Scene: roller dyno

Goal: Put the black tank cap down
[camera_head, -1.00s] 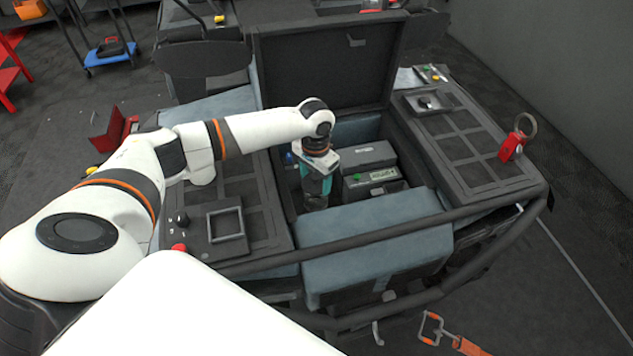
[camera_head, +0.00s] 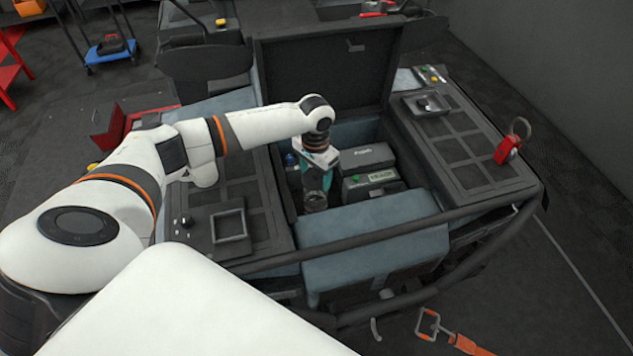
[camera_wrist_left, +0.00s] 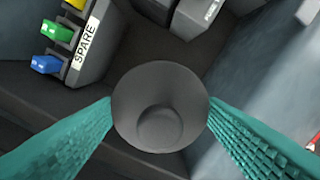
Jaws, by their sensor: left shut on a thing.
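The black tank cap (camera_wrist_left: 160,107) is a dark, round, hollow cup in the left wrist view. It sits between the two teal fingers of my left gripper (camera_wrist_left: 160,115), which touch it on both sides. In the head view my left gripper (camera_head: 318,183) points down into the open compartment, with the cap (camera_head: 315,203) low between its fingers. I cannot tell whether the cap touches the compartment floor (camera_wrist_left: 150,50). My right gripper is not in view.
Grey boxes (camera_head: 370,180) stand right of the gripper in the compartment. A block labelled SPARE (camera_wrist_left: 88,45) with coloured plugs stands close by. The raised lid (camera_head: 325,80) is behind, a padded blue-grey cover (camera_head: 370,240) in front. A red padlock-like tag (camera_head: 508,150) is far right.

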